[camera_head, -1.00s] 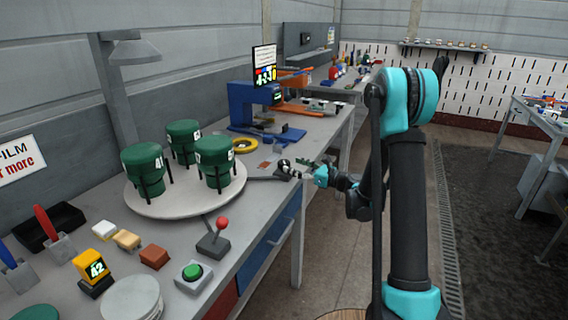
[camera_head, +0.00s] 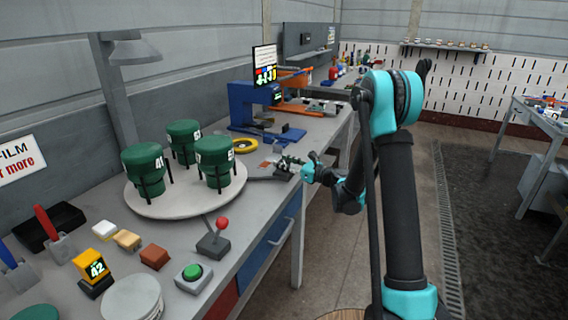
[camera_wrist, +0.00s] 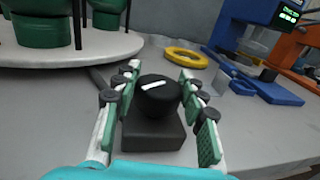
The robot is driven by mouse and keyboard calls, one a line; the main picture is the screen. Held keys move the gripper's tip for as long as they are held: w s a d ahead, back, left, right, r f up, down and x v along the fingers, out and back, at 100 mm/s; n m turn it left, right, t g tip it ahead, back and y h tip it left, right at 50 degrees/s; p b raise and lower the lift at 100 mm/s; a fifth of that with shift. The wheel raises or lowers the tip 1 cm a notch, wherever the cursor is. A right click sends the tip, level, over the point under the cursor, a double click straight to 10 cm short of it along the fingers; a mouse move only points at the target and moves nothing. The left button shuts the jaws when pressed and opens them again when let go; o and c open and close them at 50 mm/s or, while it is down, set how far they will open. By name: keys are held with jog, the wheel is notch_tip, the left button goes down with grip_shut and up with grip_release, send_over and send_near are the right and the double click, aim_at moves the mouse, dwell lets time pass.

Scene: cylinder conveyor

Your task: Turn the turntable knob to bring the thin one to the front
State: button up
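The turntable (camera_head: 152,206) is a pale round plate on the bench at left, carrying three green cylinders: one at left (camera_head: 144,168), one at the back (camera_head: 184,142) and one at right (camera_head: 214,162). They look alike in width. The knob (camera_wrist: 158,97) is black with a white mark, on a dark block (camera_wrist: 153,135), in the wrist view. My gripper (camera_wrist: 160,75) is open, with one finger on each side of the knob. I cannot tell whether the fingers touch it. In the head view my gripper (camera_head: 286,164) is at the bench's right edge.
A yellow ring (camera_head: 245,145) and a blue machine (camera_head: 254,106) stand beyond the knob. A red-topped joystick (camera_head: 214,238) and a green button (camera_head: 193,276) are nearer on the bench.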

jog(key=c, duration=0.4)
jog(key=shift+t, duration=0.3)
jog(key=shift+m+t+h, duration=0.4)
jog(key=shift+m, duration=0.1)
jog(key=o, duration=1.2)
jog(key=shift+c, duration=0.2)
jog(key=shift+d, duration=0.1)
jog(key=v, duration=1.2)
